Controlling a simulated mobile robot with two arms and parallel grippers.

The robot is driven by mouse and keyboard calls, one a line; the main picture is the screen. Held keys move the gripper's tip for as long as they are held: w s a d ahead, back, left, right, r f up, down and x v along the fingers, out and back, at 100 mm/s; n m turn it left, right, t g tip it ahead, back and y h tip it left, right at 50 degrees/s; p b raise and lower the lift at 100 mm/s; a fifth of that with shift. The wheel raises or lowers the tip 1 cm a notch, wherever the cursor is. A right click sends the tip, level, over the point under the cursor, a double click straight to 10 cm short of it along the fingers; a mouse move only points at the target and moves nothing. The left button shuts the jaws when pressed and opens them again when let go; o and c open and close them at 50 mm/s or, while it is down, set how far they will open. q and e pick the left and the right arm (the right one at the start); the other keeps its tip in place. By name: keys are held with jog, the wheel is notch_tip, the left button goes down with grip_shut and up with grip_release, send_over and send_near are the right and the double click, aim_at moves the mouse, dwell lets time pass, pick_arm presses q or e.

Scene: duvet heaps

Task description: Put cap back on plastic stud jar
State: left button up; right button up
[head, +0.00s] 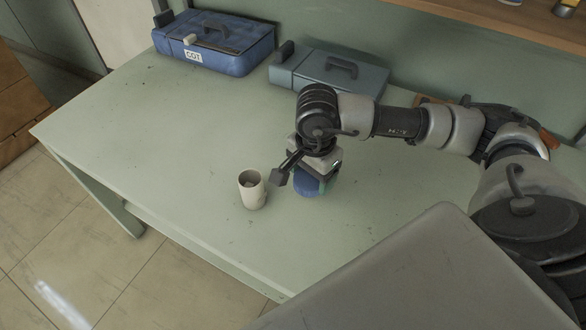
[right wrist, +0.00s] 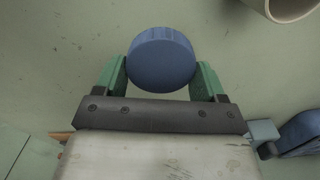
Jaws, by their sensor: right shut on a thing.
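The white jar (head: 252,189) stands upright and open-topped on the green table; part of its rim also shows in the right wrist view (right wrist: 290,10) at the top right. My right gripper (head: 312,184) is to the right of the jar in the head view, apart from it. In the right wrist view, its green fingers (right wrist: 160,75) are shut on the round blue cap (right wrist: 161,58), one finger on each side. The cap also shows below the gripper in the head view (head: 306,188); I cannot tell whether it touches the table. My left gripper is not in view.
A blue case (head: 228,59) labelled COT and a grey-blue case (head: 318,84) stand at the back of the table (head: 150,130). A wooden shelf (head: 500,25) runs above at the back right. The table left of the jar is clear.

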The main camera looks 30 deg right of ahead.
jog(key=shift+s+d+r, duration=0.25)
jog(key=shift+s+r, duration=0.35)
jog(key=shift+s, duration=0.3)
jog(key=shift+s+d+r, duration=0.2)
jog(key=shift+s+r, duration=0.35)
jog(key=shift+s, duration=0.35)
